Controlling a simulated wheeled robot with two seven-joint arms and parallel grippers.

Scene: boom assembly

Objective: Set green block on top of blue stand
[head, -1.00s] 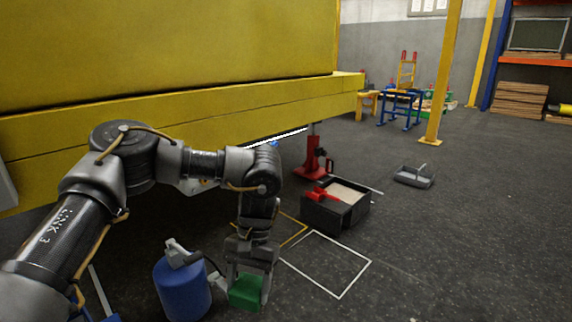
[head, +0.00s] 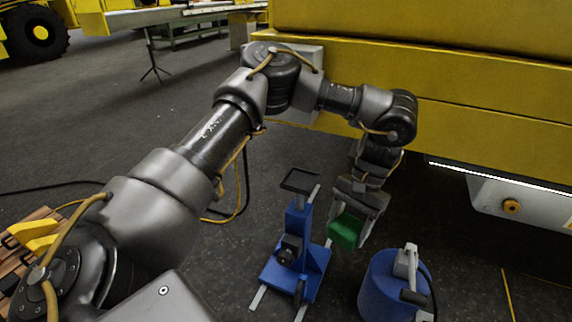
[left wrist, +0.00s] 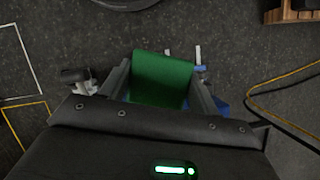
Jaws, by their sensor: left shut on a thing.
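My left gripper (head: 352,232) is shut on the green block (head: 344,231) and holds it up in the air. In the left wrist view the green block (left wrist: 161,78) sits between the two fingers of the gripper (left wrist: 165,85). The blue stand (head: 297,250), with a dark frame at its top and grey legs, stands on the floor just left of the block in the head view. A gap shows between block and stand there. In the left wrist view only bits of blue (left wrist: 221,104) show behind the block and finger. My right gripper is not in view.
A blue canister (head: 385,290) with a grey top stands on the floor right of the stand. A large yellow machine body (head: 450,100) fills the back right. Dark cables (head: 245,190) lie left of the stand. Open floor lies further left.

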